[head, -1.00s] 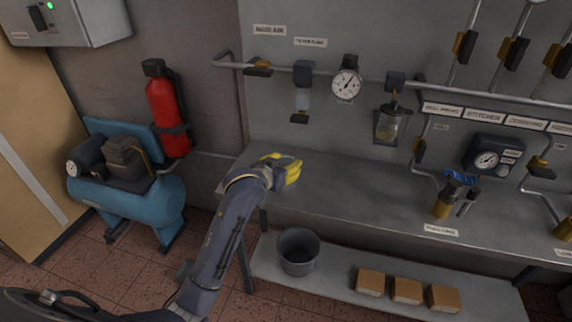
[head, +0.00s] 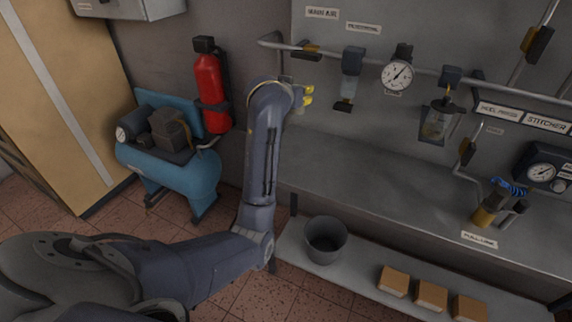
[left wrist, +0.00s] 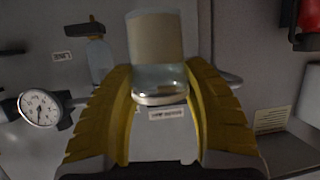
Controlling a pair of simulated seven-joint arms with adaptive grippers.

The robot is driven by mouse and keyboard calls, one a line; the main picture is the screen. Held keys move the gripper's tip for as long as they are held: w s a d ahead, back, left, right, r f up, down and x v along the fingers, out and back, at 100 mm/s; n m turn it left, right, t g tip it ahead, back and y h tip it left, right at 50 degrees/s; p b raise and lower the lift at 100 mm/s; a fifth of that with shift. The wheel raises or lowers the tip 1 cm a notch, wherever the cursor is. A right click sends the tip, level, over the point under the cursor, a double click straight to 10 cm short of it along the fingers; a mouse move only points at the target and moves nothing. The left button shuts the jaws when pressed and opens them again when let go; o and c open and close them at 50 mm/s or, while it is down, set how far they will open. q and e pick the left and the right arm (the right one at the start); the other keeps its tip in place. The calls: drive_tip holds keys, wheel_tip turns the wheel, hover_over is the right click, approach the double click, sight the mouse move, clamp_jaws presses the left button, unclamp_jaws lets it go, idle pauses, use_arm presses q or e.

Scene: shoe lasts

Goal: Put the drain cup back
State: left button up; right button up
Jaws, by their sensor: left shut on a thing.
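The drain cup (left wrist: 155,50) is a clear, cream-tinted cylinder with a pale rim, seen close up in the left wrist view. My left gripper (left wrist: 163,100) has its yellow fingers on both sides of it and is shut on it. In the head view the left gripper (head: 307,96) is above the bench's left end, below the left part of the wall pipe. The cup is mostly hidden there by the gripper and arm. The filter unit with a clear bowl (head: 350,78) hangs to its right; it also shows in the left wrist view (left wrist: 98,60). My right gripper is out of view.
A pressure gauge (head: 397,75) and another clear-bowled unit (head: 437,122) hang along the pipe (head: 425,70). The bench top (head: 370,175) below is mostly clear. A grey bucket (head: 326,240) stands on the lower shelf. A red extinguisher (head: 210,90) is on the left.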

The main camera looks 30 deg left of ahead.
use_arm(q)
drive_tip(key=shift+n+y, duration=0.5)
drive_tip(key=shift+y, duration=0.1)
drive_tip(key=shift+s+a+f, duration=0.2)
drive_tip(key=shift+a+f, duration=0.3)
drive_tip(key=shift+f, duration=3.2)
drive_tip(key=shift+s+a+f, duration=0.25)
drive_tip(key=shift+a+f, duration=0.25)
drive_tip(key=shift+f, duration=3.15)
drive_tip(key=shift+s+a+f, duration=0.2)
drive_tip(key=shift+a+f, duration=0.3)
drive_tip(key=shift+f, duration=3.2)
drive_tip(key=shift+f, duration=0.1)
drive_tip(key=o, duration=1.4)
drive_tip(key=shift+c, duration=0.2)
drive_tip(key=v, duration=1.2)
drive_tip(key=shift+r, duration=0.3)
